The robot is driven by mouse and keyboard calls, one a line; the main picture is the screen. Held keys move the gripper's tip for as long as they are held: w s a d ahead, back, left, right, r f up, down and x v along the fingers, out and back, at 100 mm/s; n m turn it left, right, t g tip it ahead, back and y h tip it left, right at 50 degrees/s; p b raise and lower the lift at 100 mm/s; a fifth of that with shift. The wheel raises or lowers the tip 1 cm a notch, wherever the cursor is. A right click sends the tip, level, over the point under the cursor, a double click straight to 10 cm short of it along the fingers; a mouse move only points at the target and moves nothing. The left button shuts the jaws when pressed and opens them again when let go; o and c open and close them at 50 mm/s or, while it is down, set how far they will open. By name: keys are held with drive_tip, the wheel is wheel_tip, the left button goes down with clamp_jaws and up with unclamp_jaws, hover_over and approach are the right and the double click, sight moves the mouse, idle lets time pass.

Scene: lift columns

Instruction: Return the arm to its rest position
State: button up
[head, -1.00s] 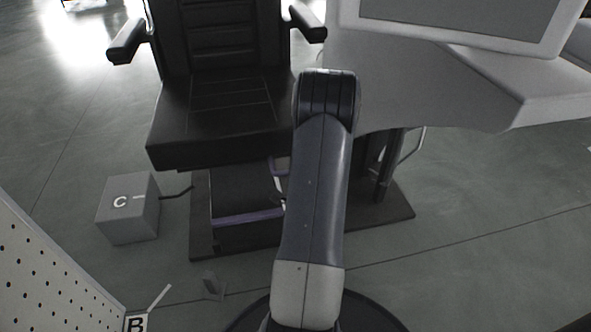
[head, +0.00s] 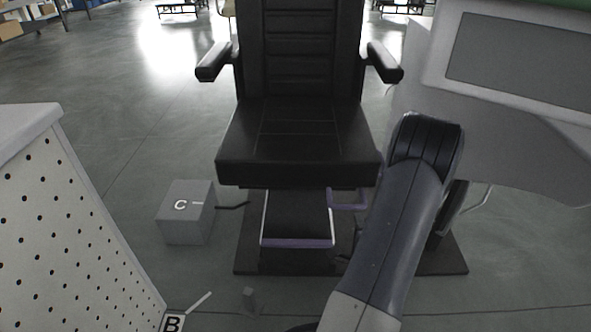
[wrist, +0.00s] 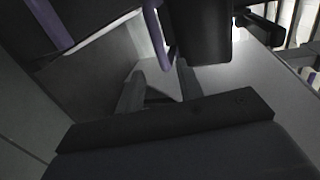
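My arm (head: 395,235) rises from the bottom of the head view, right of centre, with its dark rounded joint in front of the grey cabinet. My gripper is hidden from the head view behind the arm. In the wrist view my gripper (wrist: 160,72) shows two grey fingers standing apart, with nothing seen between them. The fingers point toward the underside of the chair, near a purple tube (wrist: 157,35). Whether they touch anything is not clear.
A black chair (head: 297,140) on a dark base plate (head: 455,258) stands ahead. A grey cabinet with a screen (head: 520,55) is at right. A perforated white panel (head: 60,235) is close at left. A grey box marked C (head: 186,212) sits on the floor.

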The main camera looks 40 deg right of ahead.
sight(350, 205)
drive_tip(key=b+x, duration=0.2)
drive_tip(key=x, duration=0.8)
drive_tip(key=shift+w+a+b, duration=0.1)
drive_tip(key=shift+w+b, duration=0.05)
drive_tip(key=shift+b, duration=0.2)
drive_tip(key=shift+w, duration=0.15)
drive_tip(key=shift+a, duration=0.3)
